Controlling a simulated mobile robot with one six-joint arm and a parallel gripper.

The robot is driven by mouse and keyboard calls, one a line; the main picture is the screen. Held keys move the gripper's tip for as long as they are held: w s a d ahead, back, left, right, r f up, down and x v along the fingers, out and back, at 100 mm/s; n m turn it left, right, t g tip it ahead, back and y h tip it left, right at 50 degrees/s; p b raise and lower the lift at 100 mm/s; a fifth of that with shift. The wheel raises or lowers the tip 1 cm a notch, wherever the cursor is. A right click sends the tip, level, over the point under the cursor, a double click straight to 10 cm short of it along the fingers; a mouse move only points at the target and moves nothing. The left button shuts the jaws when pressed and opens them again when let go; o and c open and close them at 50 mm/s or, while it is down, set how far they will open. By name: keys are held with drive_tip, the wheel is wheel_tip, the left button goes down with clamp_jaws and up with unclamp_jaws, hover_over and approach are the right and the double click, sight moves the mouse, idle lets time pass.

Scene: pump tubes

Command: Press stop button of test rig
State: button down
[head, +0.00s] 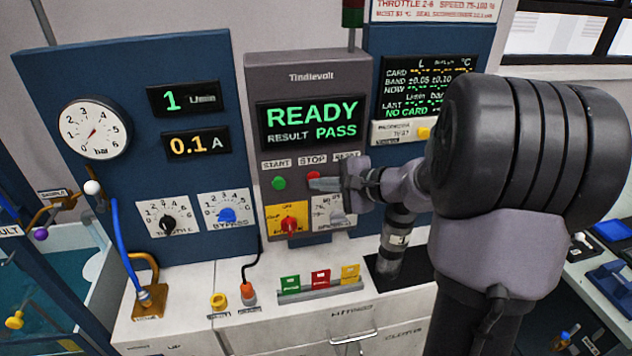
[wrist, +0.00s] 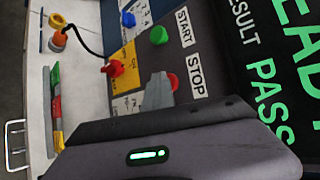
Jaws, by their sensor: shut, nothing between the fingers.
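The red stop button (head: 313,175) is on the grey test rig panel (head: 262,75), under the STOP label. It also shows in the wrist view (wrist: 174,80), partly covered by my fingers. My gripper (head: 312,184) is shut and empty, with its tips at the lower edge of the stop button. In the wrist view my fingertips (wrist: 160,82) overlap the button's side. I cannot tell whether they touch it. The green start button (head: 279,183) is just left of it. The rig screen (head: 312,122) reads READY, RESULT PASS.
A red rotary switch (head: 290,226) on a yellow plate sits below the buttons. A black knob (head: 168,222) and a blue bypass knob (head: 227,214) are to the left. Green, red and yellow cards (head: 320,278) stand in a holder on the white counter (head: 190,320).

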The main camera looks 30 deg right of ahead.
drive_tip(key=shift+w+r+b, duration=0.1)
drive_tip(key=shift+b, duration=0.35)
drive_tip(key=shift+r, duration=0.1)
drive_tip(key=shift+s+a+f+b, duration=0.1)
drive_tip(key=shift+s+a+b, duration=0.2)
drive_tip(key=shift+s, duration=0.65)
drive_tip(key=shift+s+a+f+b, duration=0.1)
drive_tip(key=shift+s+a+b, duration=0.2)
drive_tip(key=shift+s, duration=0.6)
drive_tip(key=shift+s+a+f+b, duration=0.15)
drive_tip(key=shift+s+b, duration=0.2)
drive_tip(key=shift+s, duration=0.6)
drive_tip(key=shift+r, duration=0.1)
